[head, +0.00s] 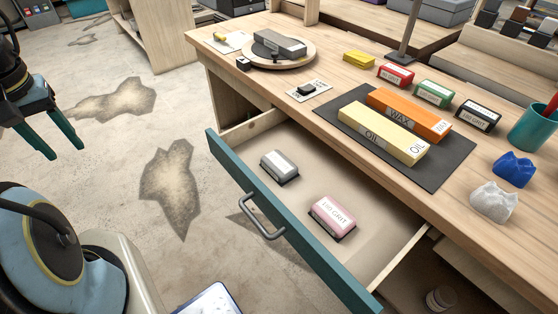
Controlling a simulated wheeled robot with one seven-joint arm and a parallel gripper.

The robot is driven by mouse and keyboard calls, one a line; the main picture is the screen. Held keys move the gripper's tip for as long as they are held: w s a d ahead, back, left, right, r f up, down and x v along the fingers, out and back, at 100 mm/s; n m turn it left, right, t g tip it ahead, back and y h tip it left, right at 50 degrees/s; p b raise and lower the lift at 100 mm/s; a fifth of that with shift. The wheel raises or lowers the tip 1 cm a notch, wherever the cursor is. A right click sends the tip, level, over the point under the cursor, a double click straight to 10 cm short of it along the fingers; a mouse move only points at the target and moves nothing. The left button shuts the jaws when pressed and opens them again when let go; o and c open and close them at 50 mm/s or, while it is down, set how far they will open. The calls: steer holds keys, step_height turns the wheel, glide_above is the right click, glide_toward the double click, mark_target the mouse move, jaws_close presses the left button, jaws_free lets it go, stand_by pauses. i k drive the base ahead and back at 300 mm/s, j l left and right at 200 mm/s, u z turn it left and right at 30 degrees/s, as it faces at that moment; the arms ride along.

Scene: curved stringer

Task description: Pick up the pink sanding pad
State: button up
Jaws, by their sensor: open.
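The pink sanding pad (333,214) lies in the pulled-out drawer (378,246), in its front right part near the teal drawer front. It has a dark base and a white label that seems to read 120 grit. A grey sanding pad (279,166) lies in the same drawer, farther left and apart from the pink one. My gripper (45,141) is at the left edge of the head view, with teal fingers spread apart and nothing between them. It hangs over the floor, well to the left of the drawer and touching nothing.
The drawer's teal front carries a grey handle (262,219). On the workbench (300,118) above, a dark mat (441,165) holds a yellow oil block and an orange wax block. Several small labelled blocks, a teal cup (531,127) and crumpled cloths stand nearby. The drawer floor around the pads is clear.

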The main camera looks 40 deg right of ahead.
mark_target(336, 221)
steer(key=z, duration=1.2)
